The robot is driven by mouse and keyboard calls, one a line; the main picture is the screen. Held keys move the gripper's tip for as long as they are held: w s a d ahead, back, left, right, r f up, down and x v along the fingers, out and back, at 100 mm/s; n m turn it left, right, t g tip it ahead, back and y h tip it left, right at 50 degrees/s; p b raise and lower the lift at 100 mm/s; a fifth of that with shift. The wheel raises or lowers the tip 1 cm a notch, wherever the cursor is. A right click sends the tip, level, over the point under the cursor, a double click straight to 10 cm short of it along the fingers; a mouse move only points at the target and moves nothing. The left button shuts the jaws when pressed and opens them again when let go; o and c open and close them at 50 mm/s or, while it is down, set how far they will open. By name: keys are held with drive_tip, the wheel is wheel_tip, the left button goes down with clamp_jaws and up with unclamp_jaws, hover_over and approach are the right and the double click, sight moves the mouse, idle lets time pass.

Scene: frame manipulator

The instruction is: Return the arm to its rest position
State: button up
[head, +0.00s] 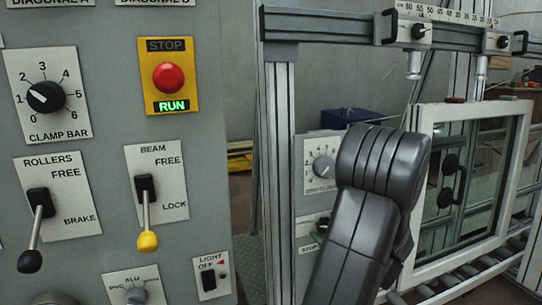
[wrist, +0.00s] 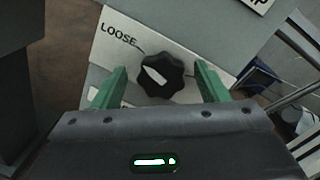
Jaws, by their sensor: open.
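My arm rises in the lower middle of the head view, in front of the aluminium frame. A black lobed knob (wrist: 161,76) with a white mark shows between the fingers, on a white plate (wrist: 113,46) marked LOOSE. The fingers stand on either side of the knob; I cannot tell how far above it they are or whether they touch it.
A grey control panel (head: 110,130) at the left carries a red stop button (head: 168,78), a lit RUN sign, a clamp bar dial (head: 46,97), a rollers lever (head: 38,215) and a yellow-tipped beam lever (head: 146,215). A white-framed window (head: 425,170) stands on rollers at the right.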

drive_tip(key=s+d+m+t+p, duration=0.1)
drive_tip(key=s+d+m+p, duration=0.4)
drive_tip(key=s+m+p, duration=0.4)
drive_tip(key=s+m, duration=0.1)
drive_tip(key=s, duration=0.1)
drive_tip(key=shift+s+h, duration=0.3)
idle(0.5)
drive_tip(key=shift+d, duration=0.1)
